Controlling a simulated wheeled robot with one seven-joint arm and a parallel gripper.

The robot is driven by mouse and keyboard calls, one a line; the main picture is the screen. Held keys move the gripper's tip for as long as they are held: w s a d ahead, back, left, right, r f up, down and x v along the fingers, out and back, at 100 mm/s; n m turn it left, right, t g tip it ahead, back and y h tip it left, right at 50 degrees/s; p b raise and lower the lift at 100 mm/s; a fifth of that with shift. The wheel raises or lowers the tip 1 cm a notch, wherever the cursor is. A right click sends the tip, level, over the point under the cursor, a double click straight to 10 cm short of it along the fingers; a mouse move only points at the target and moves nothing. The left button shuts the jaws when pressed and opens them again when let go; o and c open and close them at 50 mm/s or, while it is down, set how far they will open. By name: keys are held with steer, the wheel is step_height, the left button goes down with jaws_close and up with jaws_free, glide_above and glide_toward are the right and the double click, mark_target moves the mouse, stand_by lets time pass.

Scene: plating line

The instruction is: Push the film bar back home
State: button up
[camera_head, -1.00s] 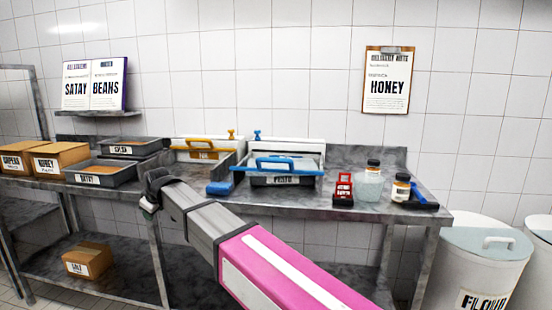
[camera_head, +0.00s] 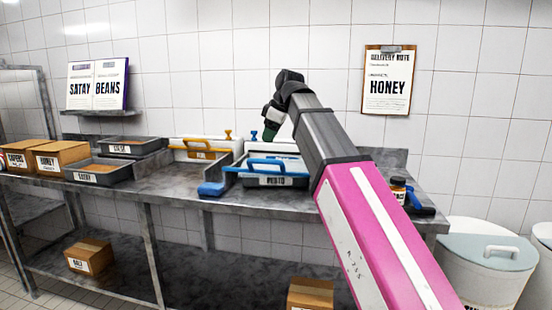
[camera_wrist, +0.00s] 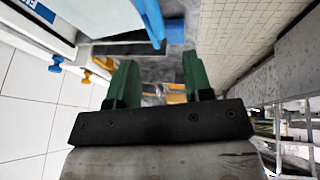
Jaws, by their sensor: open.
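A blue bar with a raised handle (camera_head: 268,164) lies across the front of the white-backed station holding the PESTO tray (camera_head: 272,182). A blue bar (camera_wrist: 152,20) also shows at the top of the wrist view. A blue knob (camera_head: 253,135) stands at the back of that station, and in the wrist view it is at the left (camera_wrist: 55,63). My gripper (camera_head: 270,133) is above the back of the station, with its fingers pointing down. In the wrist view its green fingers (camera_wrist: 157,78) are apart, with nothing held between them. My arm hides the station's right end.
A similar yellow-handled station (camera_head: 200,150) with a yellow knob (camera_head: 227,134) stands to the left. A blue block (camera_head: 211,189) lies at the counter's front edge. Grey trays and cardboard boxes (camera_head: 60,157) are farther left. A small jar (camera_head: 398,188) is right of my arm.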

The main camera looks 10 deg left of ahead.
steer(key=x, duration=0.3)
steer(key=d+x, duration=0.1)
steer(key=x, duration=0.5)
steer(key=shift+w+d+f, duration=0.15)
steer(key=shift+w+f, duration=0.2)
steer(key=shift+f, duration=0.1)
steer(key=shift+c, duration=0.3)
steer(key=shift+w, duration=0.1)
jaws_close()
